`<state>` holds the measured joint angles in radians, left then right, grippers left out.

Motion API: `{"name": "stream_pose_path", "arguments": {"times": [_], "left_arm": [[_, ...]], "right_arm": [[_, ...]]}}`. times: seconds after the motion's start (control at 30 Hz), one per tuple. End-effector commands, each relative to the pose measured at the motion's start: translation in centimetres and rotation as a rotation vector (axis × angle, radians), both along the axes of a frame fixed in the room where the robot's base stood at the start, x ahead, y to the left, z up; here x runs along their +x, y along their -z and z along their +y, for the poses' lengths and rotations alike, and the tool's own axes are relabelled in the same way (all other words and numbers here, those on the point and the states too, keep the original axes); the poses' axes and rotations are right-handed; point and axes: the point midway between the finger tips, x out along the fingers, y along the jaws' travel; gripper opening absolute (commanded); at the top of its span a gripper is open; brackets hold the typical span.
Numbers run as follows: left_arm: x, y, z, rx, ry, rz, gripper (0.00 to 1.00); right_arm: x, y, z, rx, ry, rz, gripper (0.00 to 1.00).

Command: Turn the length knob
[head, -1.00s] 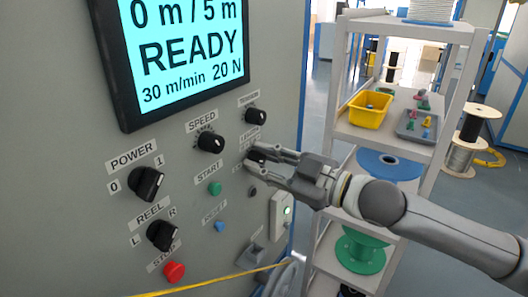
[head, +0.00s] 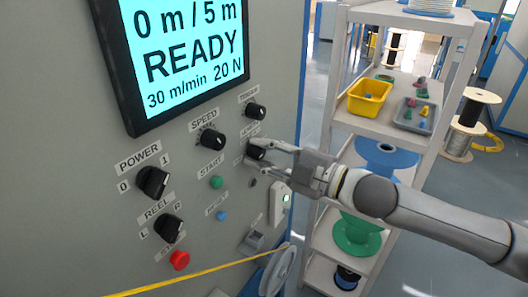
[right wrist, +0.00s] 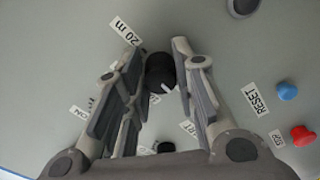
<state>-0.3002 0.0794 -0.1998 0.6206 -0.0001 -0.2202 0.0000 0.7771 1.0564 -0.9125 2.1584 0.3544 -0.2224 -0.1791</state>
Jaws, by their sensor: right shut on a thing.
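The length knob (head: 256,150) is a small black knob on the grey panel, below another black knob near the panel's right edge. Its label is partly hidden in the head view. My right gripper (head: 263,151) comes in from the right with its two fingers at the knob's sides. In the right wrist view the black length knob (right wrist: 160,73) with a white mark sits between the fingertips of my right gripper (right wrist: 160,62), beside a "20 m" label. The gripper is shut on it. My left gripper is not in view.
The panel holds a speed knob (head: 212,137), a power switch (head: 152,182), a reel switch (head: 168,228) and a red stop button (head: 179,260). A screen (head: 185,55) reads READY. A shelf (head: 375,128) with a yellow bin (head: 369,98) stands to the right.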

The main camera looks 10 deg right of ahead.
Motion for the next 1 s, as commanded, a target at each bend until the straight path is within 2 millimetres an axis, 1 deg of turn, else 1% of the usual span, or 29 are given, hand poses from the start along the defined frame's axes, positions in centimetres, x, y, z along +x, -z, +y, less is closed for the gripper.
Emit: {"name": "stream_pose_path", "arguments": {"times": [0.3,0.33,0.5,0.83,1.0], "left_arm": [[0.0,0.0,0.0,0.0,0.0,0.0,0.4],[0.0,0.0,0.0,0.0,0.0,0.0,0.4],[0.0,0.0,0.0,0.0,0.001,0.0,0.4],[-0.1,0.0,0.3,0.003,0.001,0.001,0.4],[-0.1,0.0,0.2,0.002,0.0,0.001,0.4]], "right_arm": [[0.0,0.1,0.0,-0.002,0.0,0.002,0.02],[0.0,0.1,0.0,-0.001,0.0,0.002,0.27],[0.0,0.1,0.0,-0.001,0.0,0.002,0.48],[-0.1,0.1,-0.1,-0.001,0.0,0.001,0.48],[-0.9,0.1,-1.1,-0.002,0.002,0.001,0.48]]}}
